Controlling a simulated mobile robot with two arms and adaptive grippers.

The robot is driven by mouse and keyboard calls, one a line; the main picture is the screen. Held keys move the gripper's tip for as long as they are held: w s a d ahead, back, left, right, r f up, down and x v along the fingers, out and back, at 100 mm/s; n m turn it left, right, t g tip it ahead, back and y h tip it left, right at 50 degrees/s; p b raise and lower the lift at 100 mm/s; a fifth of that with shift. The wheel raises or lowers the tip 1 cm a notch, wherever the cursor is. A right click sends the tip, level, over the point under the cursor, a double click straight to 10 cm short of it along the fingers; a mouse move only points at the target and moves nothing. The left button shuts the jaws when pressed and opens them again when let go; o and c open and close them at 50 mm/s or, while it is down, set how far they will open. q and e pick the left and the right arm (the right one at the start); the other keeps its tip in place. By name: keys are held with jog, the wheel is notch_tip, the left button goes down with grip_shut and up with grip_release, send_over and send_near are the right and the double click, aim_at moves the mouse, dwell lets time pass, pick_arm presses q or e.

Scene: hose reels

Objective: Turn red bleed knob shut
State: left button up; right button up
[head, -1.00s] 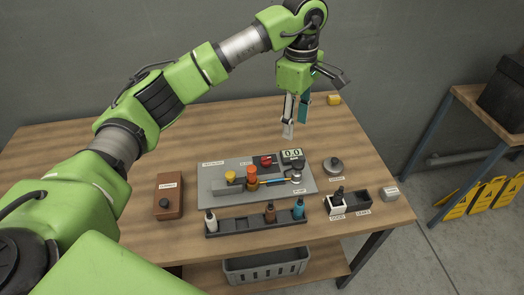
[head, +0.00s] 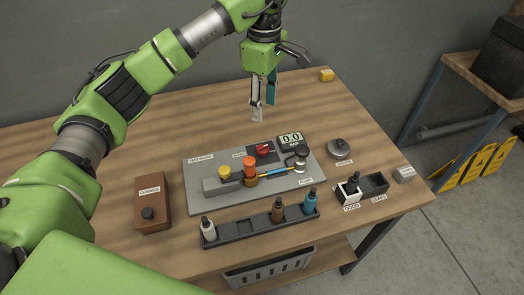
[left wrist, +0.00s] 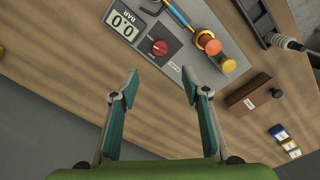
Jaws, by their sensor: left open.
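The red bleed knob (head: 263,149) sits on a dark plate at the back of the grey test board (head: 205,171), left of the gauge (head: 291,139), whose display reads 0.0. In the left wrist view the knob (left wrist: 160,47) lies ahead of the fingertips, roughly centred between them. My left gripper (head: 263,110) points down above the table, behind the knob and apart from it. Its two fingers are spread, with nothing between them; the left wrist view shows the same open gripper (left wrist: 160,84). My right gripper is not in view.
A yellow knob (head: 225,172) and an orange knob (head: 249,164) stand close in front of the red one. A rack (head: 236,231) with several bottles is nearer the front. A brown box (head: 152,204) stands left, and a two-part bin (head: 376,183) right.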

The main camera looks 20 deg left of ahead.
aim_at(263, 147)
pick_arm(q)
notch_tip(263, 147, down, 15)
jog(key=p, duration=0.2)
jog(key=shift+a+r+p, duration=0.1)
jog(key=shift+p, duration=0.3)
jog(key=shift+f, duration=0.35)
jog(key=shift+w, duration=0.1)
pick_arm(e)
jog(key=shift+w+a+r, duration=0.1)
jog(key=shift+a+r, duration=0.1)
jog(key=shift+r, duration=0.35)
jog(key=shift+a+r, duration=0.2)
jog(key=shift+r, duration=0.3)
pick_arm(q)
jog(key=shift+c, duration=0.7)
jog(key=c, duration=0.9)
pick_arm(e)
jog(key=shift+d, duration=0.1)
